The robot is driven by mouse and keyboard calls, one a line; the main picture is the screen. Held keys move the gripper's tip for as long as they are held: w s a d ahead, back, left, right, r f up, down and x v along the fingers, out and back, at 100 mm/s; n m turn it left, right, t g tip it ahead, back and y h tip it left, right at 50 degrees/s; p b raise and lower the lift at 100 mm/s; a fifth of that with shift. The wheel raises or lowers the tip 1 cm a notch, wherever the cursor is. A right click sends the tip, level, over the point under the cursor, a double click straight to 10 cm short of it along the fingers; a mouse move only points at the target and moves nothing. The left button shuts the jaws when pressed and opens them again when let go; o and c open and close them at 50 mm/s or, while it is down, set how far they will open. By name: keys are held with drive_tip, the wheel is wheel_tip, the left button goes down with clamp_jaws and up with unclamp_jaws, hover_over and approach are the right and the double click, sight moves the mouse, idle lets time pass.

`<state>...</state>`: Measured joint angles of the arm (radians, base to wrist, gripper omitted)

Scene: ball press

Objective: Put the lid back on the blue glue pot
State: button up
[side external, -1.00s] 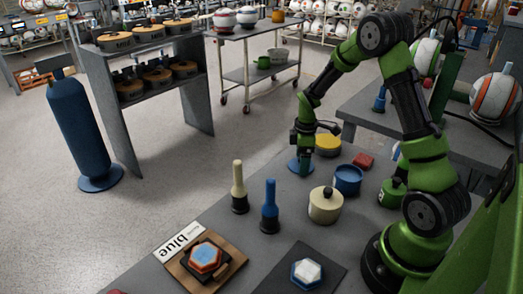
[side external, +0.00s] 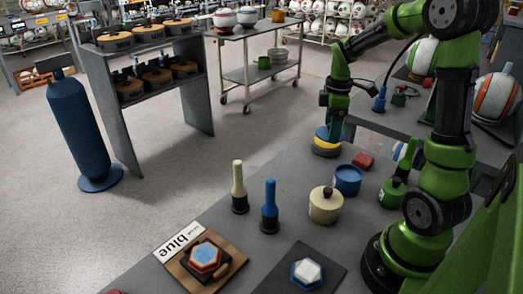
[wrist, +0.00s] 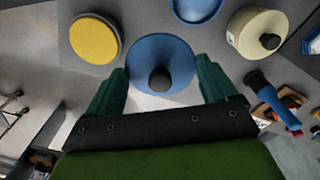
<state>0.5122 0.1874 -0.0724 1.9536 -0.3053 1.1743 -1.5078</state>
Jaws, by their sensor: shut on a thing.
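The blue lid (wrist: 150,52), with a black knob, is in my gripper (wrist: 161,68). In the wrist view the green fingers flank it; the exact contact is not clear. In the side view, the lid (side external: 322,134) is raised under my gripper (side external: 330,118) and overlaps the yellow-topped pot in the picture. The blue glue pot (side external: 348,183) stands uncovered on the table, nearer the camera and to the right of the held lid. Part of the blue pot (wrist: 196,12) shows at the wrist view's top edge.
A lidded cream pot (side external: 325,207), a green pot (side external: 392,195) and a red block (side external: 363,161) surround the blue pot. The yellow-topped pot (wrist: 95,38) is left of the lid in the wrist view. Cream (side external: 239,187) and blue (side external: 270,210) handled tools stand upright toward the front left.

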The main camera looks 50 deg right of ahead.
drive_tip(key=s+a, duration=0.2)
drive_tip(key=s, duration=0.6)
drive_tip(key=shift+n, duration=0.5)
drive_tip(key=shift+s+f, duration=0.2)
drive_tip(key=shift+f, duration=3.6)
drive_tip(key=shift+f, duration=0.15)
drive_tip(key=o, duration=0.8)
wheel_tip(320, 180, up, 7)
